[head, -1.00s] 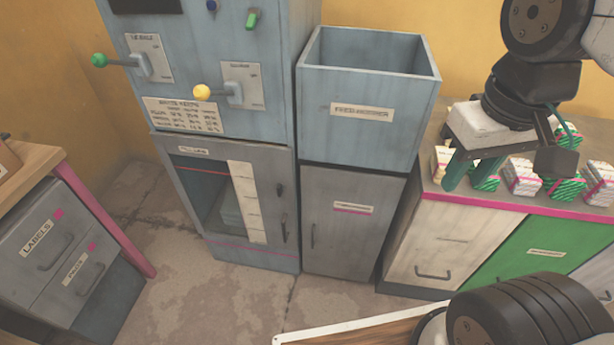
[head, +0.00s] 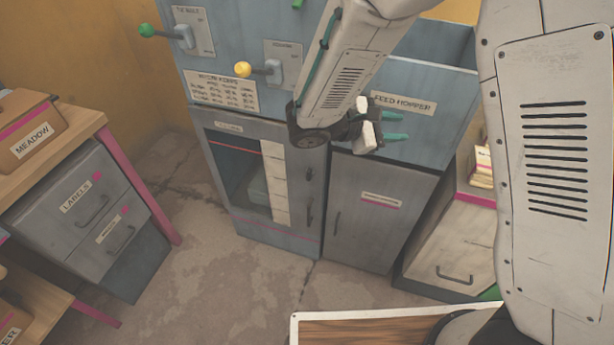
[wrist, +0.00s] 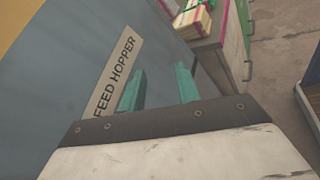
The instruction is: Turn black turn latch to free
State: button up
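The black turn latch (head: 309,174) is a small dark piece near the right edge of the grey windowed cabinet door, above the door's dark handle (head: 309,208). Its exact angle is too small to tell. My gripper (head: 397,125) is in front of the feed hopper, up and to the right of the latch and apart from it. Its two teal fingers point right and are spread with nothing between them. In the wrist view my gripper (wrist: 160,86) is also open and empty beside the feed hopper label. The latch is not in the wrist view.
The feed hopper (head: 440,125) stands above a grey cupboard (head: 375,225), right of the windowed cabinet. Green (head: 148,31) and yellow (head: 243,69) lever knobs stick out above the door. A drawer unit (head: 85,205) stands left.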

jog(key=w+a+f+n+t+y, duration=0.1)
jog(key=w+a+f+n+t, duration=0.3)
jog(key=a+f+n+t, duration=0.5)
jog(key=n+t+y, duration=0.4)
jog(key=n+y, duration=0.3)
send_near(308, 175)
jog(key=w, duration=0.2)
jog(key=x, duration=0.7)
jog(key=shift+w+d, duration=0.15)
jog(key=shift+d, duration=0.2)
jog(key=shift+c, duration=0.3)
jog(key=c, duration=0.6)
